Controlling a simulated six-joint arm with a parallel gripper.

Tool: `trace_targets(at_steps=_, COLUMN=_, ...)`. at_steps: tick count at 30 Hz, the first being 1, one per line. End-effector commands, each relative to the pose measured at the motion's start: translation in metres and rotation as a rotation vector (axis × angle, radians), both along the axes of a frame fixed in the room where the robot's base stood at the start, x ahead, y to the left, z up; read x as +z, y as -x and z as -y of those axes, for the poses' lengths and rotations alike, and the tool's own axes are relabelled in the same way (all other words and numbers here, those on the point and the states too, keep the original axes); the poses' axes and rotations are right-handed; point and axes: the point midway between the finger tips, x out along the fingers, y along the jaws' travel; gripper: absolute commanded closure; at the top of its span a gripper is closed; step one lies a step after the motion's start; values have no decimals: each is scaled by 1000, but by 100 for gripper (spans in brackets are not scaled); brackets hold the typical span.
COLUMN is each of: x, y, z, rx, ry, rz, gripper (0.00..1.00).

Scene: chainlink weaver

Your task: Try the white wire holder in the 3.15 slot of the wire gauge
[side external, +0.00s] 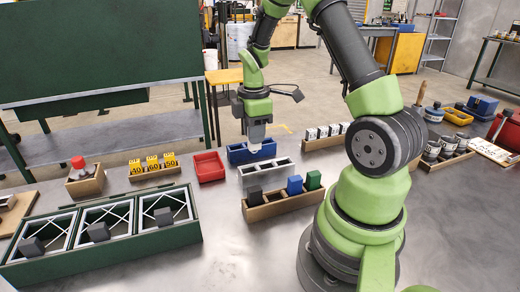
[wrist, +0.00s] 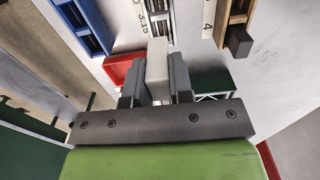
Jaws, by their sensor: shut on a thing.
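My gripper (side external: 256,138) is shut on the white wire holder (wrist: 157,62), a pale block held between the two grey fingers in the wrist view. In the side view, the white holder (side external: 255,147) hangs at the fingertips, by the blue tray and the back of the wire gauge. The grey wire gauge (side external: 268,172) has several slots. In the wrist view, the gauge (wrist: 190,25) shows labels 3.15 and 4 near the top edge. The holder points at the slot beside the 3.15 label. Whether its tip is inside the slot cannot be told.
A blue tray (side external: 237,154) stands behind the gauge. A wooden rack (side external: 262,212) with black, blue and green holders stands in front. A red tray (side external: 210,168) sits left. A dark green tray (side external: 110,250) with dark blocks lies front left. Bare table lies between it and the rack.

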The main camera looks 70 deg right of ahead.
Motion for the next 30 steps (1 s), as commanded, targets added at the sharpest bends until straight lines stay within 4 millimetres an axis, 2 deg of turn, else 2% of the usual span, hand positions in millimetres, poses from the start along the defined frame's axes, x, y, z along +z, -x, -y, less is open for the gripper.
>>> trace_targets(at_steps=3, x=6, y=-10, z=-11, rx=4, ry=1, rz=1, gripper=100)
trace_targets(at_steps=7, x=1, y=-11, z=-12, rx=-1, ry=-1, rz=-2, gripper=100)
trace_targets(at_steps=21, x=-45, y=-10, z=-12, rx=-1, ry=-1, rz=-3, gripper=100)
trace_targets(at_steps=30, x=-64, y=-10, z=-12, rx=-2, ry=-1, rz=-1, gripper=100)
